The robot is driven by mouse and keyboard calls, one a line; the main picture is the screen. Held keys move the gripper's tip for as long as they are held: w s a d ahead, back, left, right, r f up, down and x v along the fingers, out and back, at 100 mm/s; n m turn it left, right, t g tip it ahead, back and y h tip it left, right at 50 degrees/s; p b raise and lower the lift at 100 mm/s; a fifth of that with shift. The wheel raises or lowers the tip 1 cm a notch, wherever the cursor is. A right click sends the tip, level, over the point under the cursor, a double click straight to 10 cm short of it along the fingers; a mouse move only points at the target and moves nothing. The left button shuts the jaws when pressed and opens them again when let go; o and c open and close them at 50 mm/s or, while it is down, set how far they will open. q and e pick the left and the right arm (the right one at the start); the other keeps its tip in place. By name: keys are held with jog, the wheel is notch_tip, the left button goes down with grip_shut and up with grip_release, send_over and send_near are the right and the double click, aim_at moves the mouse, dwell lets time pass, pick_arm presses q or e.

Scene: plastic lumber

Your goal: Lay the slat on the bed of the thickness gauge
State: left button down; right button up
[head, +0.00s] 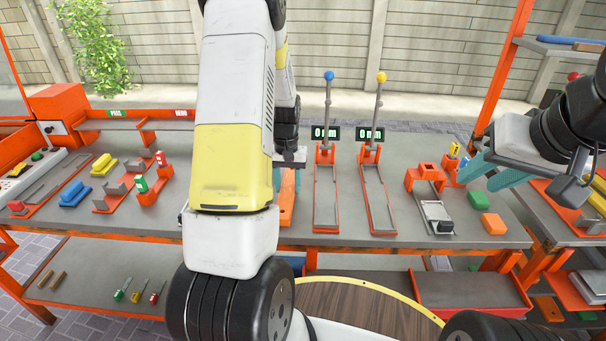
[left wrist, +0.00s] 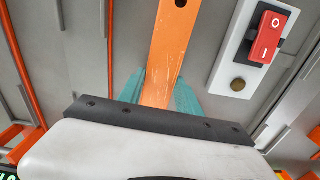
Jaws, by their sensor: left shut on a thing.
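An orange slat (head: 287,205) hangs under my left gripper (head: 288,178) in the head view, partly hidden by my left arm. In the left wrist view the slat (left wrist: 168,50) runs up between the teal fingers of my left gripper (left wrist: 158,95), which is shut on it. Two similar gauges stand to the right of it: one with a blue knob (head: 329,75) and one with a yellow knob (head: 381,77). Each has a display and a long grey bed (head: 326,200), (head: 376,195) in an orange frame. Both beds look empty. My right gripper (head: 490,172) is open and empty at the right.
A grey device (head: 436,214), a green block (head: 478,201) and an orange block (head: 494,224) lie right of the gauges. Coloured blocks and fixtures (head: 119,190) fill the left bench. A red switch (left wrist: 269,36) on a white plate shows in the left wrist view.

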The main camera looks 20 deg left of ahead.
aim_at(290, 190)
pick_arm(q)
jog(key=shift+r, duration=0.5)
notch_tip(290, 190, up, 2)
jog(key=shift+r, duration=0.15)
jog(key=shift+s+d+r, duration=0.2)
jog(key=shift+s+d, duration=0.2)
jog(key=shift+d, duration=0.05)
jog(key=s+d, duration=0.6)
jog(key=s+d+r, duration=0.1)
jog(key=s+d, duration=0.3)
jog(key=shift+r, duration=0.1)
jog(key=shift+w+d+r, duration=0.1)
jog(key=w+r, duration=0.3)
jog(key=w, duration=0.4)
jog(key=w+r, duration=0.3)
jog(key=w, duration=0.4)
jog(key=shift+n, duration=0.3)
jog(key=shift+f, duration=0.1)
jog(key=shift+f, duration=4.2)
